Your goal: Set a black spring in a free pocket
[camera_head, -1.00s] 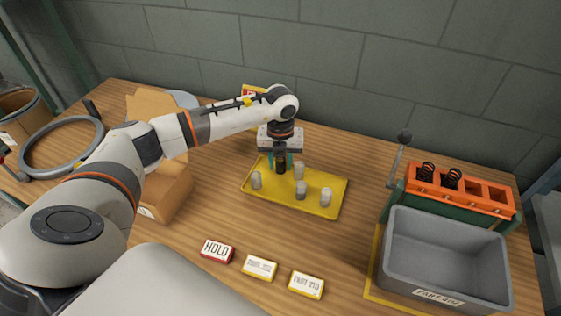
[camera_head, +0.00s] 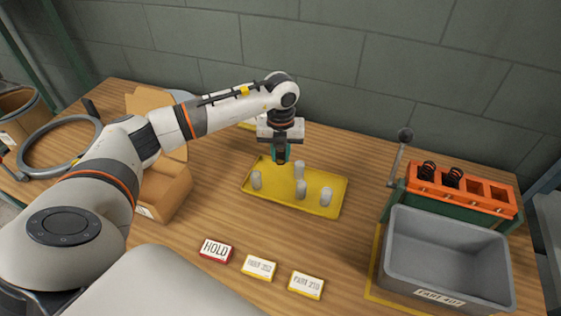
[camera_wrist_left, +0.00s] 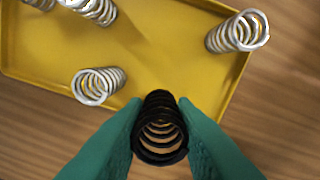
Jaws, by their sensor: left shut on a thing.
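My left gripper (camera_head: 281,156) is shut on a black spring (camera_wrist_left: 159,128), which sits upright between its green fingers in the left wrist view. The gripper is above the back left part of the yellow tray (camera_head: 330,207). Several pale grey springs (camera_head: 326,196) stand on the tray; they also show in the left wrist view (camera_wrist_left: 238,31). The orange pocket block (camera_head: 460,191) stands at the right. Its two left pockets hold black springs (camera_head: 428,171) (camera_head: 454,178). Its two right pockets (camera_head: 475,190) (camera_head: 499,196) look empty. My right gripper is out of view.
A grey bin (camera_head: 445,255) stands in front of the orange block, with an upright lever (camera_head: 398,165) at the block's left. A cardboard box (camera_head: 168,185) is left of the tray. Small label blocks, one red HOLD (camera_head: 216,250), lie at the front. Bare tabletop separates tray and bin.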

